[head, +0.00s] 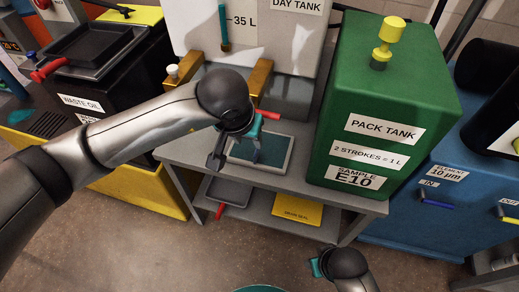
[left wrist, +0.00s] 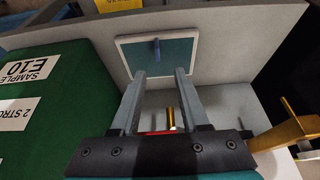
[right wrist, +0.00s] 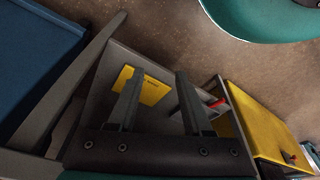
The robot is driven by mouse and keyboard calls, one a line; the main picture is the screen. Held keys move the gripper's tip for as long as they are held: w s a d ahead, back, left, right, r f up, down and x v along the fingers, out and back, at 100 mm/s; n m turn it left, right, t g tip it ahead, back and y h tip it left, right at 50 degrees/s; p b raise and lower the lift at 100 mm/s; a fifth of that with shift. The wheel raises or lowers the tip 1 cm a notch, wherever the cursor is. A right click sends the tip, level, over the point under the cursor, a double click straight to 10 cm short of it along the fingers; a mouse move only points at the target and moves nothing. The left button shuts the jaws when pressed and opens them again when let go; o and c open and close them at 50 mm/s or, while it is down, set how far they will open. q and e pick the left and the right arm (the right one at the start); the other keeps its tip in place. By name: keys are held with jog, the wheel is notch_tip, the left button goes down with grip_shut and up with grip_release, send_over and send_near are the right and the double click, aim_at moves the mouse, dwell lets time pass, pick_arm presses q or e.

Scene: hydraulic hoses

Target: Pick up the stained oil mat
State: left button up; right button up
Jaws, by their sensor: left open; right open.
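The mat appears to be the flat teal sheet with a pale border on the grey bench top, in the head view (head: 275,152) below the day tank. In the left wrist view the teal sheet (left wrist: 180,48) lies beyond my fingertips, with a narrow dark blue mark or object on it that I cannot identify. My left gripper (head: 237,157) is open and empty above the mat, partly covering it in the head view; its fingers also show in the left wrist view (left wrist: 160,74). My right gripper (right wrist: 158,74) is open and empty, in front of the bench's lower shelf.
The green pack tank (head: 390,105) stands right of the mat. The day tank (head: 270,40), with brass-coloured brackets, stands behind it. A grey tray (head: 232,190) and a yellow sheet (head: 297,211) lie on the lower shelf. A black waste oil unit (head: 85,85) stands left.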

pick_arm(q)
jog(key=b, duration=0.2)
send_over(256, 152)
jog(key=s+a, duration=0.1)
jog(key=s, duration=0.2)
notch_tip(256, 152, down, 4)
jog(key=shift+x, duration=1.25)
jog(key=b+x, duration=0.2)
jog(key=x, duration=0.1)
jog(key=shift+w+d+r, duration=0.1)
jog(key=shift+w, duration=0.1)
jog(key=shift+w+f+b, duration=0.25)
jog(key=shift+f+b, duration=0.15)
jog(key=shift+f, duration=0.2)
pick_arm(e)
notch_tip(256, 152, up, 10)
jog(key=w+t, duration=0.1)
jog(key=w, duration=0.1)
jog(key=shift+w+a+r+t, duration=0.15)
jog(key=shift+r+t, duration=0.05)
jog(key=shift+t, duration=0.2)
pick_arm(q)
grip_shut()
